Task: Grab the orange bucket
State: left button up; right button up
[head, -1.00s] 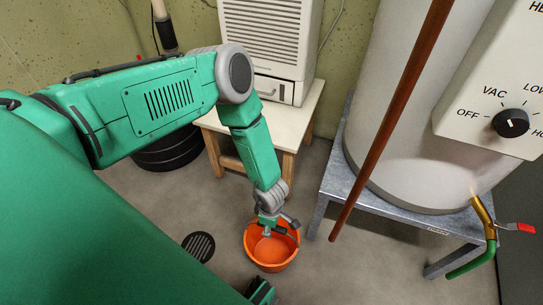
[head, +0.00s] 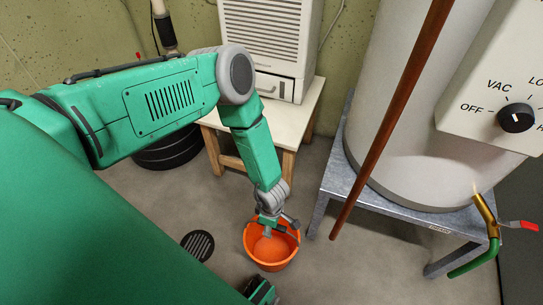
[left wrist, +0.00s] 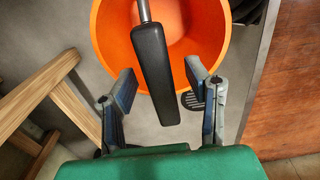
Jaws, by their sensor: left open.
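The orange bucket (head: 271,252) stands upright on the concrete floor near the bottom centre of the head view. Its orange wall also fills the top of the left wrist view (left wrist: 115,45). A black handle grip (left wrist: 155,75) on a metal rod crosses in front of the bucket. My left gripper (head: 279,227) reaches down over the bucket's far rim. In the left wrist view its open fingers (left wrist: 163,82) lie on either side of the black grip, with gaps showing between them and it. I cannot tell the grip's depth relative to the fingertips.
A metal stand (head: 365,197) with a large tank (head: 400,130) is right of the bucket. A wooden table (head: 285,125) holds an appliance (head: 270,40) behind. A brown pipe (head: 395,115) slants across. A floor drain (head: 198,246) lies left; nearby floor is clear.

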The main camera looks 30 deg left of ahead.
pick_arm(q)
jog(key=shift+d+r, duration=0.1)
jog(key=shift+d, duration=0.05)
jog(key=c, duration=0.4)
grip_shut()
